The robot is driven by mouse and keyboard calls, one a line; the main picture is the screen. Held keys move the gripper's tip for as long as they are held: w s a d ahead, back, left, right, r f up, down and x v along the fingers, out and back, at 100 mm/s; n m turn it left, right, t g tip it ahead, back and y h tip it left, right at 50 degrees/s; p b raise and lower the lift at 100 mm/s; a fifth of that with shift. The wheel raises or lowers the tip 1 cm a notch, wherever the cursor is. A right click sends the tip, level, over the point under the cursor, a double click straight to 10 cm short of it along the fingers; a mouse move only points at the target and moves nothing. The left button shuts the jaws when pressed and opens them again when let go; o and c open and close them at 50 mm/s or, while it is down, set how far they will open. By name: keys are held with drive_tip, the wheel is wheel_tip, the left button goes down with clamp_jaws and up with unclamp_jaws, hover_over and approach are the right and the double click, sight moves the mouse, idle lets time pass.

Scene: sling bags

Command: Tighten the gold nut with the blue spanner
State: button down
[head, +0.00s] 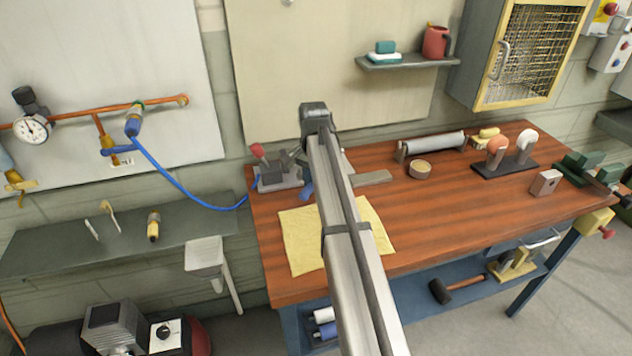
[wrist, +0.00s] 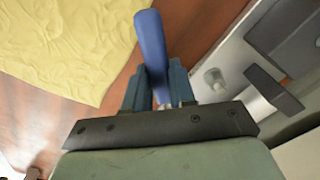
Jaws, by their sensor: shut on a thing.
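The blue spanner (wrist: 150,40) shows in the wrist view as a rounded blue handle pointing up the picture. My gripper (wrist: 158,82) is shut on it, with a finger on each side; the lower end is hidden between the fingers. In the head view a short blue piece of the spanner (head: 306,189) shows beside my arm, above the bench and close to a grey fixture with a red knob (head: 271,172). My arm hides most of the gripper there. I cannot make out the gold nut with certainty in either view.
A yellow cloth (head: 299,240) lies on the wooden bench (head: 450,215). The wrist view shows grey metal parts with a stud (wrist: 214,78) right of the gripper. A roller (head: 435,145), a round tin (head: 419,169) and a stand (head: 505,165) sit further right; the bench's front right is clear.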

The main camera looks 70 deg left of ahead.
drive_tip(key=shift+s+a+m, duration=0.35)
drive_tip(key=shift+a+m, duration=0.15)
drive_tip(key=shift+d, duration=0.1)
drive_tip(key=shift+w+d+n, duration=0.15)
drive_tip(key=shift+w+n, duration=0.05)
drive_tip(key=shift+n, duration=0.1)
drive_tip(key=shift+r, duration=0.15)
drive_tip(key=shift+s+r, duration=0.1)
drive_tip(key=shift+r, duration=2.85)
